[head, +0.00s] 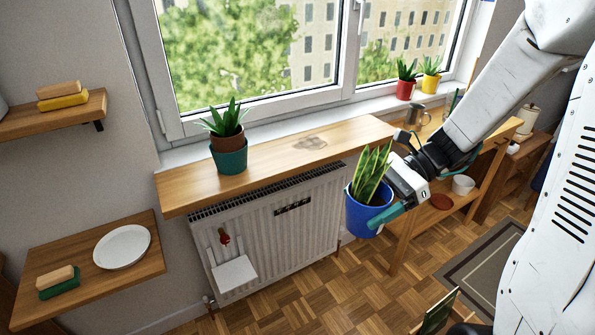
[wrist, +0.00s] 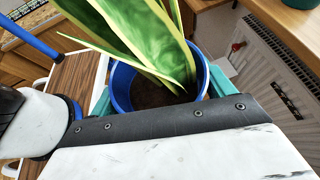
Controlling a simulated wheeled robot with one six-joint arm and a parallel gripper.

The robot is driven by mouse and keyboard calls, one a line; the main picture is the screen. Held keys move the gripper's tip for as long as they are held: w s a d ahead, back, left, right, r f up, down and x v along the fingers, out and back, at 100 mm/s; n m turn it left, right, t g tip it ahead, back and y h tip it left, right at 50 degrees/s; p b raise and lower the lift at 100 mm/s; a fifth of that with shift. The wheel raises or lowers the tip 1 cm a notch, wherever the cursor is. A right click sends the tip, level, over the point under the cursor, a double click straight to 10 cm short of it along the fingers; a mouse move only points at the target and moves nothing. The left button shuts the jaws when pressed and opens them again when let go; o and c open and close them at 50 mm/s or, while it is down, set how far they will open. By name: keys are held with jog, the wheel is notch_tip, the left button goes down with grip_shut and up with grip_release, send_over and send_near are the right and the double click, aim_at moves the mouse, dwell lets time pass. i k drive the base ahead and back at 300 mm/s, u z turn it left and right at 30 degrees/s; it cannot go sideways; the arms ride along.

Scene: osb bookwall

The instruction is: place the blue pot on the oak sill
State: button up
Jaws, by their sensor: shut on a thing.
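The blue pot (head: 368,212) holds a tall green and yellow-edged plant. My gripper (head: 378,215) is shut on the blue pot and holds it in the air, a little tilted, in front of the right end of the oak sill. In the wrist view the blue pot (wrist: 124,86) sits between the teal fingers, with soil and leaves showing. The oak sill (head: 268,158) runs under the window above the radiator. A teal pot (head: 229,160) with a brown pot and plant in it stands on its left part. A dark stain or flat patch (head: 310,143) lies near its middle.
The sill's right half is free of pots. A white radiator (head: 285,225) is below it. Red (head: 405,88) and yellow (head: 430,82) pots stand on the white window ledge at the right. A wooden shelf unit (head: 405,225) with a white cup (head: 462,185) stands right of the blue pot.

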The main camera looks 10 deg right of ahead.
aim_at(358, 129)
jog(key=k, duration=0.4)
jog(key=u, duration=1.35)
jog(key=i, duration=1.35)
jog(key=z, duration=2.35)
jog(key=i, duration=1.3)
jog(key=u, duration=0.1)
